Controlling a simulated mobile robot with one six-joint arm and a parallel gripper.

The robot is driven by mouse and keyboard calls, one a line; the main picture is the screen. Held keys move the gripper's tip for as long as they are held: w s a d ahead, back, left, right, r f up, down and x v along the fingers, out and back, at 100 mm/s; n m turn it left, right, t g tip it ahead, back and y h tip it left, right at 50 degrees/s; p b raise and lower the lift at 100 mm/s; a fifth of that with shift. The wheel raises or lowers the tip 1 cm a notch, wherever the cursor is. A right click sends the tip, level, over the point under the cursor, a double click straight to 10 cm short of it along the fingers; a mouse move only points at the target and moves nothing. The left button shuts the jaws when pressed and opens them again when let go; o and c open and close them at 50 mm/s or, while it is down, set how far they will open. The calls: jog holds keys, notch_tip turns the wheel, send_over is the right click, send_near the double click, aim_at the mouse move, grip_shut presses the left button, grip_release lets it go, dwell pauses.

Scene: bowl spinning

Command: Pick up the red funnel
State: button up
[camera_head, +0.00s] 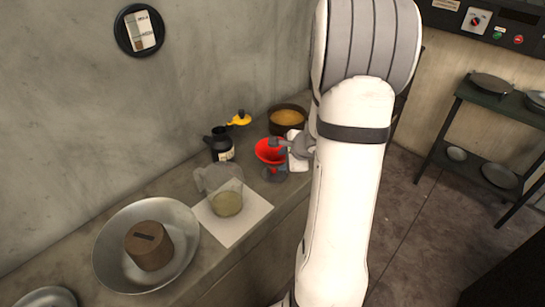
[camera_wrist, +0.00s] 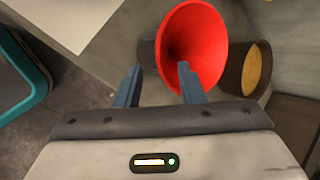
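The red funnel (camera_head: 268,150) sits on the grey counter at the wall, wide mouth up, above a dark grey base (camera_head: 273,174). In the wrist view the red funnel (camera_wrist: 205,30) shows its open cone. My gripper (camera_head: 281,144) is at the funnel's right side in the head view. In the wrist view my gripper (camera_wrist: 159,84) has its two blue-grey fingers apart. The right finger overlaps the funnel's mouth and the left finger is outside it, beside a dark shape. I cannot tell whether either finger touches the funnel.
A black bottle (camera_head: 220,146), a yellow-topped item (camera_head: 239,119) and a brown pot (camera_head: 288,119) stand close behind the funnel. A large metal bowl (camera_head: 110,250) holds a brown weight (camera_head: 149,247).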

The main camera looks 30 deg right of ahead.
jog(key=x, duration=0.4)
jog(key=shift+w+a+f, duration=0.1)
jog(key=shift+w+f, duration=0.15)
jog(key=shift+f, duration=0.1)
jog(key=shift+c, duration=0.4)
grip_shut()
